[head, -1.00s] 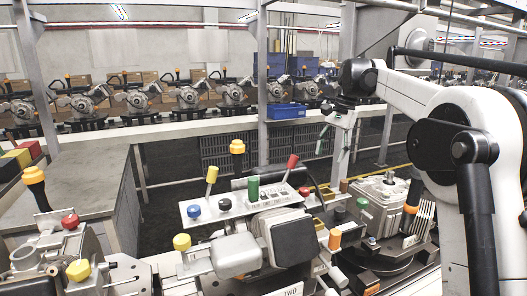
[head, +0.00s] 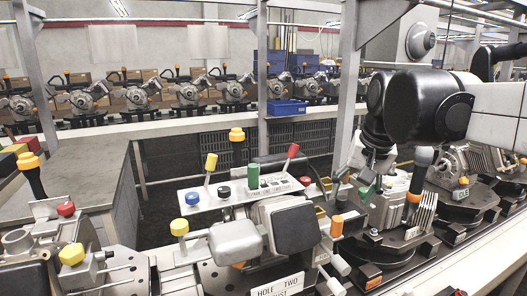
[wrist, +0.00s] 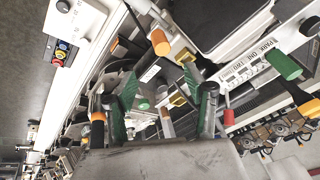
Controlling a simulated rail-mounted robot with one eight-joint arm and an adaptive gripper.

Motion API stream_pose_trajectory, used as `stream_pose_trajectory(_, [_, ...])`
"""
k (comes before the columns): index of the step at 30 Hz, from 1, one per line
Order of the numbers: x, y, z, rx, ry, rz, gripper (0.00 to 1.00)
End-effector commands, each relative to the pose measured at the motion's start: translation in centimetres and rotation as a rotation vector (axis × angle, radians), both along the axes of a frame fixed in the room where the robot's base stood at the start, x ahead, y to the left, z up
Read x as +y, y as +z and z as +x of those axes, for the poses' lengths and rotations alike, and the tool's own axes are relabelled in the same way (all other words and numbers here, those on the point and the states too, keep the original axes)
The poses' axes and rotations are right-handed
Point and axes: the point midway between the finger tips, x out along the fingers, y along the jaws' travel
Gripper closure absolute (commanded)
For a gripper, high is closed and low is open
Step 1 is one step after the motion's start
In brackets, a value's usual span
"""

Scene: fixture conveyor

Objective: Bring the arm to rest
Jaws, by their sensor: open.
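My arm reaches in from the right of the head view, its white link and black joint (head: 420,105) high over the line. My gripper (head: 353,188) hangs below that joint, pointing down, with green-padded fingers. In the head view it stands in front of or above the metal housing (head: 388,208) right of the control panel. In the wrist view my gripper (wrist: 160,95) has its two fingers spread apart, with nothing held between them. Fixture parts show beyond the fingertips. Whether the fingers touch anything is hard to tell.
A panel with coloured knobs and levers (head: 238,196) stands left of my gripper, with an orange-capped handle (head: 337,227) nearby. A metal post (head: 350,90) rises behind. Several castings (head: 187,92) line the back conveyor. A grey bench top (head: 85,180) at left is largely bare.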

Motion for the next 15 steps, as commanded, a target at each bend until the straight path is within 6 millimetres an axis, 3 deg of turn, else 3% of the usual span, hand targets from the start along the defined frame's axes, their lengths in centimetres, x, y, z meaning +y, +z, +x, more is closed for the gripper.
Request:
stream_pose_trajectory(3, [0.1, -2.3, -3.4, -0.045, 0.039, -0.029, 0.52])
stream_pose_trajectory(15, [-0.2, -11.1, -13.4, -0.195, 0.170, -0.141, 0.52])
